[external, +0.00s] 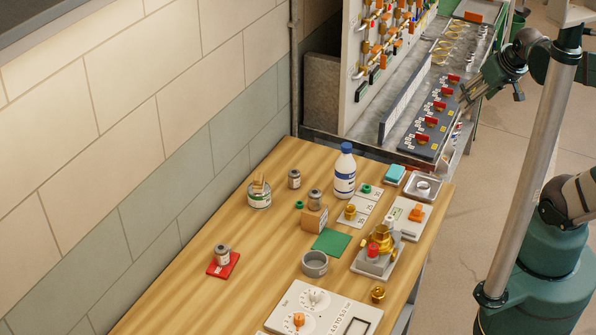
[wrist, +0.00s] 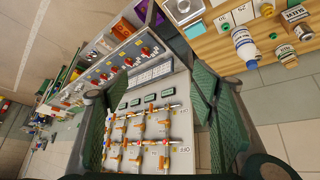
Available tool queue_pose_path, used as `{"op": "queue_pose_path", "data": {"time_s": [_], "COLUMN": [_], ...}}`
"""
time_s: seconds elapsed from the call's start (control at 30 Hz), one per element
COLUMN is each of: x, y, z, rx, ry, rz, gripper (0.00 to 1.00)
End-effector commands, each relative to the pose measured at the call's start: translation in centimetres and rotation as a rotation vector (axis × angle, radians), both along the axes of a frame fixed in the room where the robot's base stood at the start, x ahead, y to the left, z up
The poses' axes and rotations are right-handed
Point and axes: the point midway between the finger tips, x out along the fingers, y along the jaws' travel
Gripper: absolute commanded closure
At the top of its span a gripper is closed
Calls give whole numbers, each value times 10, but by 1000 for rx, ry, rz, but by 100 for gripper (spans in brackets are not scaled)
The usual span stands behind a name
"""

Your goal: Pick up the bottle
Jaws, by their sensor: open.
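The bottle (external: 345,172) is white with a blue cap and a blue label band. It stands upright near the back of the wooden table in the external view. In the wrist view, the bottle (wrist: 243,44) shows at the upper right, turned by the camera's angle. My gripper (external: 470,98) is above the grey workbench, to the right of the bottle and well apart from it. In the wrist view, my gripper (wrist: 148,92) has its two green fingers spread wide with nothing held between them.
Small cans, a wooden block (external: 314,219), a brass valve (external: 379,243) and a teal sponge (external: 395,174) share the table with the bottle. The workbench carries a dark panel with red knobs (external: 430,120) and an upright valve board (external: 380,50). The table's left side is mostly clear.

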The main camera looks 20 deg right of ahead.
Motion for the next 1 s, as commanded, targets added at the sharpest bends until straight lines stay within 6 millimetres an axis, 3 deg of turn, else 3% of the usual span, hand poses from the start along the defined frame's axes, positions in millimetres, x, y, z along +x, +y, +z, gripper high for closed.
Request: {"op": "queue_pose_path", "data": {"time_s": [0.47,1.0], "x": [48,97], "y": [47,111], "z": [-8,-37], "rx": [-116,-239], "ry": [98,201], "rz": [280,613], "gripper": [43,43]}}
